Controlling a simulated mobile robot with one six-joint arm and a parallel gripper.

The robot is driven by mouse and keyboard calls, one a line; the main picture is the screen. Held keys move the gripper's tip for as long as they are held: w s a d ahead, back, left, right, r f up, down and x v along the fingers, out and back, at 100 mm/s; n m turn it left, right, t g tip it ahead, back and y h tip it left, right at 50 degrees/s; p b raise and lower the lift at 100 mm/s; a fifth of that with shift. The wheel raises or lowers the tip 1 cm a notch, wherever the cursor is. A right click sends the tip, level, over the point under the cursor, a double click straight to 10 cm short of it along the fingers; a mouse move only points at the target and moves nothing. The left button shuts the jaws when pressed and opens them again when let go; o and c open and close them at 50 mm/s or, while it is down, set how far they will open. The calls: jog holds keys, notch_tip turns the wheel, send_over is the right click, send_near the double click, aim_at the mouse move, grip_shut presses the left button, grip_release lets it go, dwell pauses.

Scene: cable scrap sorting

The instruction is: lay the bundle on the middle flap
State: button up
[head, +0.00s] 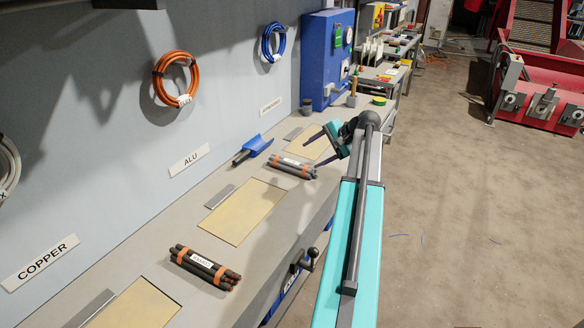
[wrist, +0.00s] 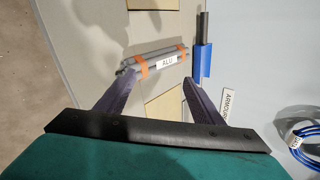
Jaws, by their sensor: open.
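A grey bundle with orange bands and a white label (head: 292,167) lies on the bench between the middle flap (head: 242,211) and the far flap (head: 306,143). In the wrist view this bundle (wrist: 143,65) reads ALU and lies just beyond my fingertips. My gripper (head: 312,152) is open and empty, above the bench beside the bundle; its spread fingers also show in the wrist view (wrist: 160,80). The middle flap is a bare tan panel below the ALU sign (head: 189,159). Its edge shows at the top of the wrist view (wrist: 153,4).
A second, darker bundle (head: 205,266) lies between the middle flap and the near flap (head: 135,306). A blue scoop or brush (head: 257,146) lies by the wall near the ALU bundle. A blue cabinet (head: 325,60) stands farther back.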

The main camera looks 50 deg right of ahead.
aim_at(298, 163)
jog(key=n, duration=0.6)
jog(key=n+p, duration=0.1)
jog(key=n, duration=0.4)
jog(key=shift+s+d, duration=0.1)
jog(key=n, duration=0.5)
jog(key=shift+p, duration=0.35)
jog(key=n, duration=0.2)
jog(key=n+p, duration=0.1)
jog(key=shift+s+d+r+n, duration=0.1)
jog(key=shift+s+r+n, duration=0.1)
jog(key=shift+n, duration=0.2)
jog(key=shift+s+r+n+p, duration=0.1)
jog(key=shift+r+n+p, duration=0.05)
jog(key=shift+n+p, duration=0.45)
jog(key=shift+s+r+p, duration=0.1)
jog(key=shift+s+p, duration=0.05)
jog(key=shift+p, duration=0.3)
jog(key=shift+d, duration=0.1)
jog(key=shift+p+x, duration=1.25)
jog(key=shift+x, duration=3.05)
